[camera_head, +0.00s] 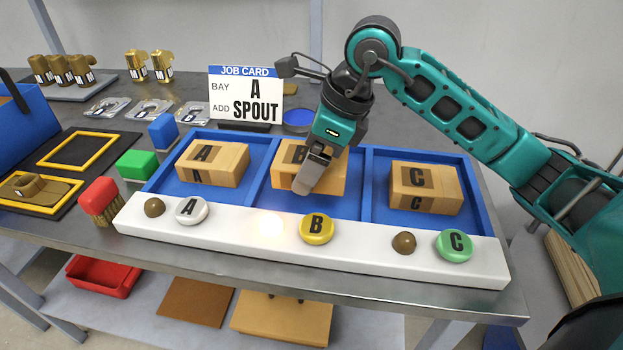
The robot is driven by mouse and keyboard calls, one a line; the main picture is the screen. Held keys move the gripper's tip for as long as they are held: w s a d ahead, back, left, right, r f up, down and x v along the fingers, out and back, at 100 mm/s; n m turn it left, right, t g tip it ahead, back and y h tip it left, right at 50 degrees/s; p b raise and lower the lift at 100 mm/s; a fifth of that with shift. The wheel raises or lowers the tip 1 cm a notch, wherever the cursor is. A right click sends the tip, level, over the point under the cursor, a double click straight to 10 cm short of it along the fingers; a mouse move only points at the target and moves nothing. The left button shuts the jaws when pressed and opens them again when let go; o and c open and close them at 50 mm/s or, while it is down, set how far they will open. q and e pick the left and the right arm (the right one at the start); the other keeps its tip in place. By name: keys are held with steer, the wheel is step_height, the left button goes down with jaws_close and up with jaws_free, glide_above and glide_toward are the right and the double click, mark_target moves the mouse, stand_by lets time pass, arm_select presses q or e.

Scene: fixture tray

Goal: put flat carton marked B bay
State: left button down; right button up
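The carton marked B (281,181) sits in the middle bay of the blue fixture tray (257,187). The carton marked A (213,163) sits in the left bay and the carton marked C (426,188) in the right bay. My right gripper (308,185) points down at the front of carton B. I cannot tell whether it touches the carton or whether its fingers are apart. My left gripper is not in view.
A white bar in front bears white A (191,210), yellow B (317,228) and green C (453,245) buttons; a glow shows left of B. The job card (245,94) reads bay A, add spout.

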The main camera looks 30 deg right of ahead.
steer(key=shift+f, duration=1.95)
steer(key=shift+f+b, duration=0.1)
steer(key=shift+b, duration=0.3)
steer(key=o, duration=0.9)
steer(key=shift+o, duration=0.2)
steer(key=shift+r, duration=0.3)
steer(key=p+v, duration=0.1)
steer(key=v, duration=1)
steer(key=shift+s+d+r+p, duration=0.1)
steer(key=shift+r+p, duration=0.2)
steer(key=shift+r, duration=0.05)
